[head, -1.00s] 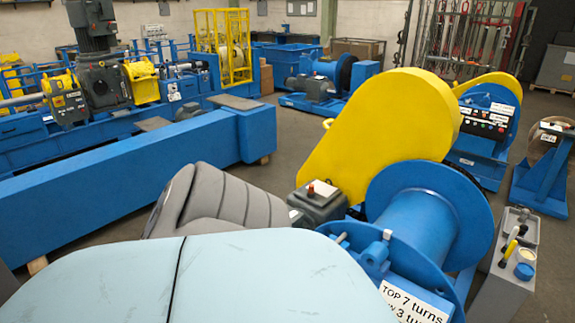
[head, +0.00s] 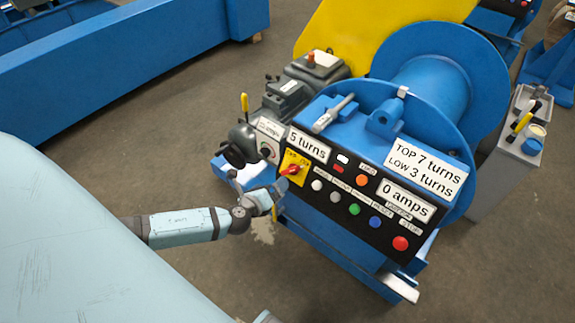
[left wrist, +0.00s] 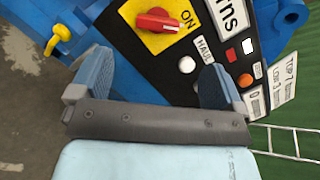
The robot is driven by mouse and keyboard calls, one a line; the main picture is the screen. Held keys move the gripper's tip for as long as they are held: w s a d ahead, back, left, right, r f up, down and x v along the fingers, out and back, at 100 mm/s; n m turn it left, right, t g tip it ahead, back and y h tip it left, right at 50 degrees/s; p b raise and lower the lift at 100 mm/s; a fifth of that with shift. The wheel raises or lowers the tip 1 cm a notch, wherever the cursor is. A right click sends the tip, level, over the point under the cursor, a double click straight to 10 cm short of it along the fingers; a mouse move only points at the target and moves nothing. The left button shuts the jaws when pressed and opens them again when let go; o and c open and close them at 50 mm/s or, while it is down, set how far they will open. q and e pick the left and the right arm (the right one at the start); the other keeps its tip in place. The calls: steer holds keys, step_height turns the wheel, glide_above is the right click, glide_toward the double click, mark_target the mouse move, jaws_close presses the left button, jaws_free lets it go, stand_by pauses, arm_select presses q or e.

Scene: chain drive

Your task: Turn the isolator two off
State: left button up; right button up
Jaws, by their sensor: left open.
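A red rotary isolator handle (head: 290,170) sits on a yellow plate at the left of the black control panel (head: 345,204). In the left wrist view the red handle (left wrist: 157,21) is at the top, with "ON" readable on its yellow plate (left wrist: 186,15). Which isolator number it carries is not readable. My left gripper (head: 277,194) is beside the panel's left edge, just below the handle in the head view. In the left wrist view its two fingers (left wrist: 155,80) are apart with nothing between them. The handle lies beyond the fingertips, apart from them. My right gripper is not in view.
The panel carries several coloured buttons and a red stop button (head: 400,243). Signs read "5 turns" (head: 309,145), "0 amps" and "TOP 7 turns LOW 3 turns". The floor (head: 140,130) left is bare.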

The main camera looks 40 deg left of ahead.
mark_target(287, 170)
arm_select(q)
steer(key=x, duration=1)
steer(key=shift+b, duration=0.3)
steer(key=shift+w+a+f, duration=0.15)
steer(key=shift+w+f, duration=0.1)
steer(key=shift+w, duration=0.45)
steer(key=shift+c, duration=0.4)
steer(key=c, duration=0.9)
steer(key=shift+o, duration=0.2)
